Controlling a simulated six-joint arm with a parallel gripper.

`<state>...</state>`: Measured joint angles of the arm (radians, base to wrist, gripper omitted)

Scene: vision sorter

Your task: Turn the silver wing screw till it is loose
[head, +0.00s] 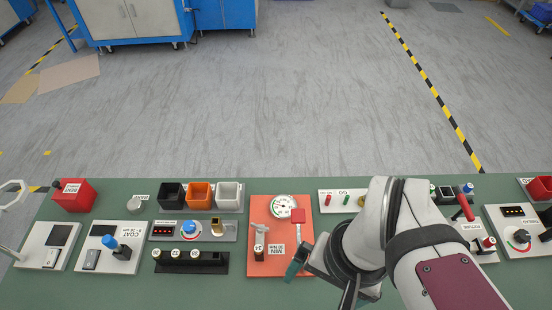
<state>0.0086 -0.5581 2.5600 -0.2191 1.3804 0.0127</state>
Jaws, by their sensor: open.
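A small pale, wing-shaped piece (260,228) stands on the left part of the orange panel (280,204), above a tag reading 34. It may be the silver wing screw, but it is too small to be sure. My gripper (322,281) is open, low over the bench at the panel's lower right corner, to the right of and apart from that piece. One teal finger (296,265) shows clearly. The other finger is partly cut off by the lower picture edge. Nothing shows between the fingers. My arm hides the bench to the right of the panel.
The orange panel also bears a round gauge (283,206) and a red-topped lever (298,218), close to my gripper. Left are a dark block with numbered pieces (191,261), a blue knob (190,228) and three bins (199,195). Bare green bench (150,290) shows in front.

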